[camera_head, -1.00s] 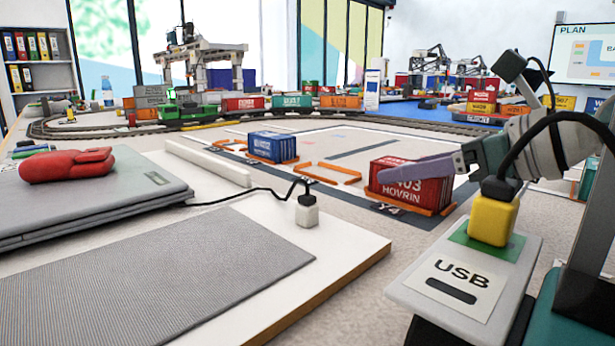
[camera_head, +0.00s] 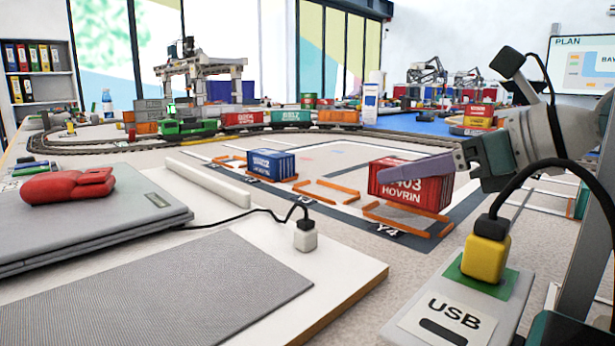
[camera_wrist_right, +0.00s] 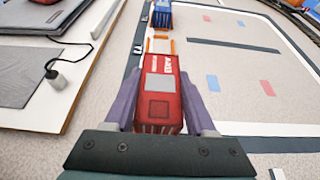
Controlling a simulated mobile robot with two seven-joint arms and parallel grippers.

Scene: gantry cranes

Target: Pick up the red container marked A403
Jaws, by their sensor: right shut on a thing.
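The red container (camera_head: 413,188) reads "403" and "HOVRIN" on its near side; a purple finger hides the start of the number. My right gripper (camera_head: 415,168) is shut on it and holds it above the orange frame marked Y4 (camera_head: 412,218). In the right wrist view the container (camera_wrist_right: 160,92) sits between the two purple fingers of my right gripper (camera_wrist_right: 160,105). My left gripper is not in view.
A blue container (camera_head: 271,164) sits in an orange frame to the left, with an empty orange frame (camera_head: 327,190) between. A white USB box (camera_head: 455,305) with a yellow plug (camera_head: 485,257) stands at front right. A laptop (camera_head: 90,222) lies at left.

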